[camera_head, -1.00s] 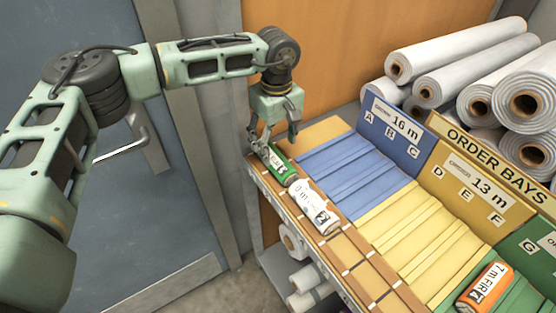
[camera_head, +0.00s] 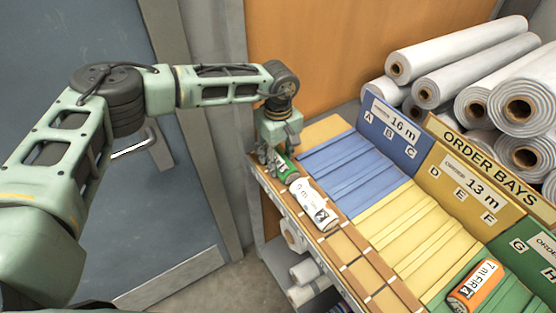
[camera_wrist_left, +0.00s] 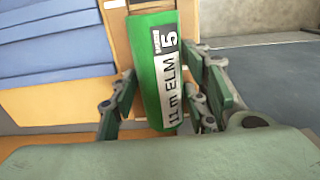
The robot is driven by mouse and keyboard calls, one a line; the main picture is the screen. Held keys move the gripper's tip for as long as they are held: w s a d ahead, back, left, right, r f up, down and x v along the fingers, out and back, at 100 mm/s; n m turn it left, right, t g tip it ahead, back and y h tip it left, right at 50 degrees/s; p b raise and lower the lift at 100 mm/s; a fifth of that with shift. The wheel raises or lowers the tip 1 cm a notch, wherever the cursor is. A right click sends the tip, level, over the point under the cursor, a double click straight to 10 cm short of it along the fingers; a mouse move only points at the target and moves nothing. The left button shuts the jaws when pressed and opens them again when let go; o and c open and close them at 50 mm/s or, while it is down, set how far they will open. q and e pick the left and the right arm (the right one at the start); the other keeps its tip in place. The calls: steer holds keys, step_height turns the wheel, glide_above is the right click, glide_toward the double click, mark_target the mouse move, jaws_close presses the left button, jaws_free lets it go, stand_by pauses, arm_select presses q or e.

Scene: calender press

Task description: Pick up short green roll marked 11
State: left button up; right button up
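The short green roll (camera_head: 287,169) lies at the far end of the wooden rack, mostly hidden by my left gripper in the head view. In the left wrist view the green roll (camera_wrist_left: 148,55) shows a white label reading "11 m ELM" and a black "5" tag. My left gripper (camera_head: 275,157) is lowered over it, fingers pointing down. In the wrist view its fingers (camera_wrist_left: 160,65) stand on both sides of the roll, with narrow gaps along the lower part; contact at the tips cannot be told. My right gripper is not in view.
A white labelled roll (camera_head: 314,206) lies right beside the green one on the rack. An orange roll (camera_head: 477,286) lies in the green bay. Blue (camera_head: 340,165) and yellow (camera_head: 415,232) bays are empty. Large white rolls (camera_head: 455,60) are stacked behind the sign boards.

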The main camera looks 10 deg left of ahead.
arm_select(q)
steer(key=c, duration=0.6)
steer(key=shift+c, duration=0.2)
